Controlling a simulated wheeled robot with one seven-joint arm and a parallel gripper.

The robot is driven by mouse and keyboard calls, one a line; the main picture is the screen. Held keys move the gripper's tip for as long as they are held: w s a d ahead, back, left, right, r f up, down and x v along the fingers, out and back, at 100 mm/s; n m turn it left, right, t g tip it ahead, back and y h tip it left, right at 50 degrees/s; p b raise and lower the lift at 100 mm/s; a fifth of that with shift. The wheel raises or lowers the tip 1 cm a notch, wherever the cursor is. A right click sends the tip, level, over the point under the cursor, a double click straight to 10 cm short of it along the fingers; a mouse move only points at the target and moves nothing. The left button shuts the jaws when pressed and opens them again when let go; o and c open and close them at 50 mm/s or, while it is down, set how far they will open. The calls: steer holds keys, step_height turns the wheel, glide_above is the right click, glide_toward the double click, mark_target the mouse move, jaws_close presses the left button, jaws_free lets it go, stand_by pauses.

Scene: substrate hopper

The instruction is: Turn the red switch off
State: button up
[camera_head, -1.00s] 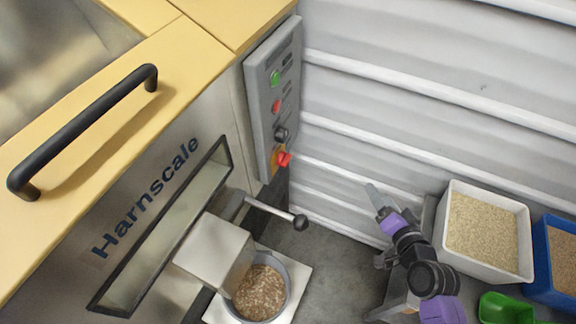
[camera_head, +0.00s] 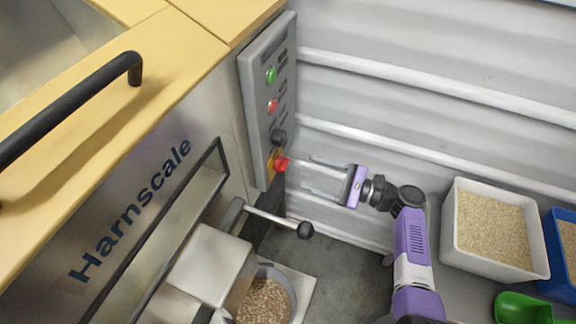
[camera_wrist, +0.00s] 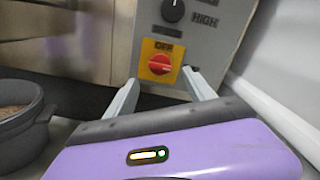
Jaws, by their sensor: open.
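The red switch (camera_head: 281,163) sits low on the grey control panel (camera_head: 262,120), on a yellow backing plate. The wrist view shows it face on as a red knob (camera_wrist: 160,64) on a yellow square, with the label OFF above it and the knob's bar lying about level. My gripper (camera_head: 311,176) is open and empty, with its two fingers pointing left toward the switch. In the wrist view my fingertips (camera_wrist: 160,78) stand to either side of the lower part of the yellow plate, apart from the knob as far as I can tell.
Above the switch are a black dial (camera_wrist: 172,10), a red button (camera_head: 272,106) and a green button (camera_head: 271,75). A lever with a black ball (camera_head: 305,230) sticks out below my gripper. A white bin (camera_head: 451,235) and green scoop (camera_head: 520,308) stand at right.

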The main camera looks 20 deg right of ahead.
mark_target(282, 164)
steer(key=x, duration=0.7)
steer(key=shift+w+a, duration=0.2)
steer(key=shift+w, duration=0.05)
steer(key=shift+f, duration=0.1)
steer(key=shift+c, duration=0.2)
steer(key=c, duration=1.3)
steer(key=shift+o, duration=0.2)
steer(key=n+b, duration=1.6)
steer(key=n, duration=0.1)
steer(key=shift+f+n, duration=0.1)
steer(key=shift+n, duration=0.2)
steer(key=shift+n+b, duration=0.3)
steer(key=shift+b, duration=0.05)
